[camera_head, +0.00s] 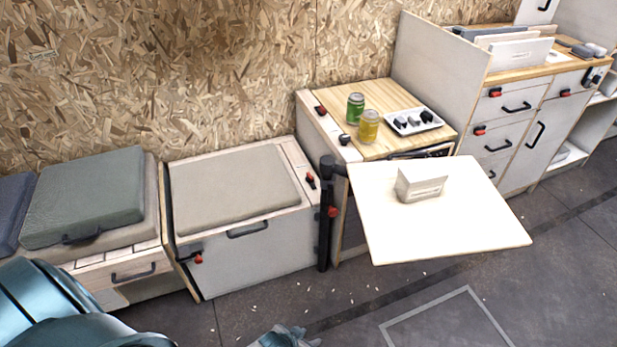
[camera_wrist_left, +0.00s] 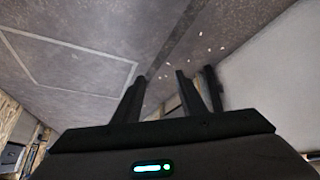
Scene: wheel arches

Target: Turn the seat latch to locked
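The seat box (camera_head: 250,262) has a beige cushion on its lid and a dark handle on its front. A dark latch with a red knob (camera_head: 198,258) sits at its upper left front corner. Another red and black latch (camera_head: 310,180) is on the top's right edge. I cannot tell which is the seat latch, or its setting. My left arm comes in at the lower left; a part of it near the gripper (camera_head: 285,338) shows at the bottom edge, below the seat box. In the left wrist view my left gripper (camera_wrist_left: 160,82) has its fingers apart, with nothing between them.
A swing-out table (camera_head: 450,235) on a black post (camera_head: 325,225) stands right of the seat, with a white block on it. A counter (camera_head: 372,92) behind holds two cans and a tray.

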